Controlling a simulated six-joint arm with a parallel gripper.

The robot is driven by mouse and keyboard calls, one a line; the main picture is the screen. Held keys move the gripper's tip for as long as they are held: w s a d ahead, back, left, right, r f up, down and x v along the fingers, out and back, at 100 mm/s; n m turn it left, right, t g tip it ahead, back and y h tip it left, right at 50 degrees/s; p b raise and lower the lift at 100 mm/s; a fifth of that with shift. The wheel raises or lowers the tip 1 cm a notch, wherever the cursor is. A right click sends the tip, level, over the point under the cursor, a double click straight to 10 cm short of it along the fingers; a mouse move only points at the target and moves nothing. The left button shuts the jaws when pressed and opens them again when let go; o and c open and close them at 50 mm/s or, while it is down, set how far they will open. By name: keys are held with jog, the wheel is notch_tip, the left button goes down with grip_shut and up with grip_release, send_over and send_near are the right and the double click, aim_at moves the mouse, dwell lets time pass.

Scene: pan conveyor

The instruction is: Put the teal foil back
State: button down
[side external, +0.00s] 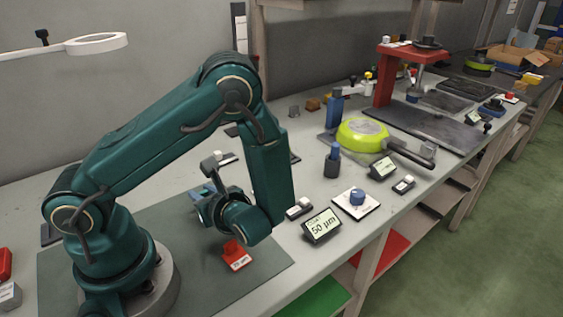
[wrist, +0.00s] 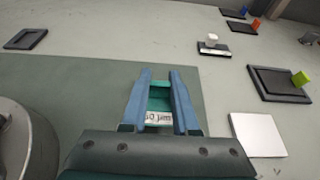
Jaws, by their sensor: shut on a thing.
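My gripper (wrist: 160,75) is shut on the teal foil (wrist: 159,100), which sits between its two blue fingers in the wrist view. The foil's white label (wrist: 158,118) faces the camera and its print looks upside down. In the side view my gripper (side external: 208,192) is low over the dark green mat (side external: 180,222), with the wrist in front of it. I cannot make out the foil clearly there or tell whether it touches the mat. An empty-looking dark tray (wrist: 25,39) lies at the far left in the wrist view.
A red labelled block (side external: 236,256) stands on the mat near my wrist. A display reading 50 µm (side external: 321,226), a blue knob on a white plate (side external: 356,200) and a lime pan (side external: 362,134) lie to the right. A dark tray with a green block (wrist: 280,84) is at right in the wrist view.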

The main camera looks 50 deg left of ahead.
jog(key=shift+f, duration=1.25)
jog(key=shift+f, duration=0.15)
jog(key=c, duration=0.7)
grip_release()
